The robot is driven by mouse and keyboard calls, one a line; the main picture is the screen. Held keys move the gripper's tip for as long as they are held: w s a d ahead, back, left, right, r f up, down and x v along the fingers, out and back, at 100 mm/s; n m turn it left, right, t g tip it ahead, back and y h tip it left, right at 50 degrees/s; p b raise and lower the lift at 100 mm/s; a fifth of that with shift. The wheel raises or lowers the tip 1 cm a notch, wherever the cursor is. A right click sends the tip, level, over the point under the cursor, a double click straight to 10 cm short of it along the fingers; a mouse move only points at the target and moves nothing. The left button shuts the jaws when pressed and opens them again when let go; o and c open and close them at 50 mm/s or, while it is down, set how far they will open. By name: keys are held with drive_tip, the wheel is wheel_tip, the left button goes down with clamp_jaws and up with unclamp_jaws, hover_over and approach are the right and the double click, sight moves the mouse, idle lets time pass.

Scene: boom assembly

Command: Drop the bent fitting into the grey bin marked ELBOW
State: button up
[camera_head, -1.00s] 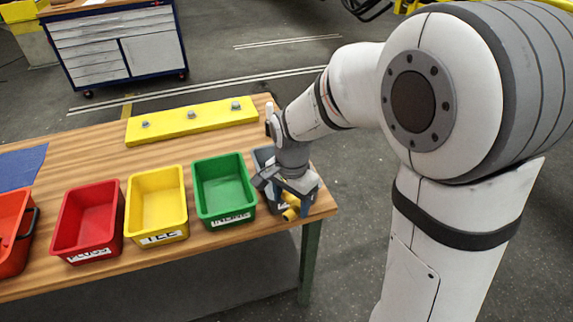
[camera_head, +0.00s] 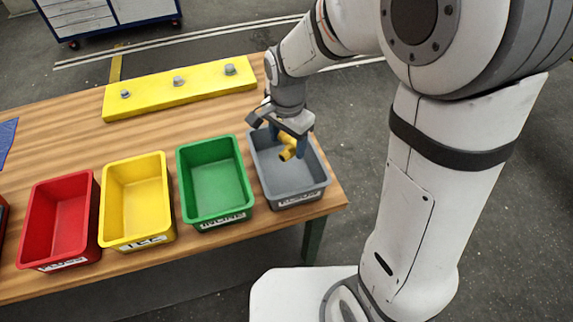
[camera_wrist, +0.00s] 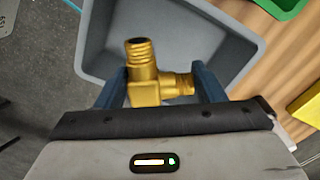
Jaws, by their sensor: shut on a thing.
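The bent fitting (camera_wrist: 146,84) is a brass-coloured elbow with threaded ends. My gripper (camera_wrist: 165,88) is shut on it, with a blue finger on each side. In the head view my gripper (camera_head: 288,142) holds the fitting (camera_head: 288,153) over the back part of the grey bin (camera_head: 290,180). The bin stands at the right end of the table, and the label on its front is too small to read surely. In the wrist view the grey bin (camera_wrist: 85,50) lies behind and below the fitting. Its visible inside looks empty.
A green bin (camera_head: 215,185) stands just left of the grey one, then a yellow bin (camera_head: 138,200) and a red bin (camera_head: 60,220). A yellow bar (camera_head: 180,90) with grey studs lies behind them. The table's right edge is close beside the grey bin.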

drive_tip(key=f, duration=0.1)
drive_tip(key=f+b, duration=0.1)
drive_tip(key=shift+w+d+f, duration=0.1)
drive_tip(key=shift+w+f, duration=0.1)
drive_tip(key=shift+f, duration=0.2)
drive_tip(key=shift+s+f+b, duration=0.1)
drive_tip(key=shift+f+b, duration=0.5)
drive_tip(key=shift+b, duration=0.05)
drive_tip(key=o, duration=1.2)
wheel_tip(320, 180, up, 8)
drive_tip(key=shift+f, duration=0.1)
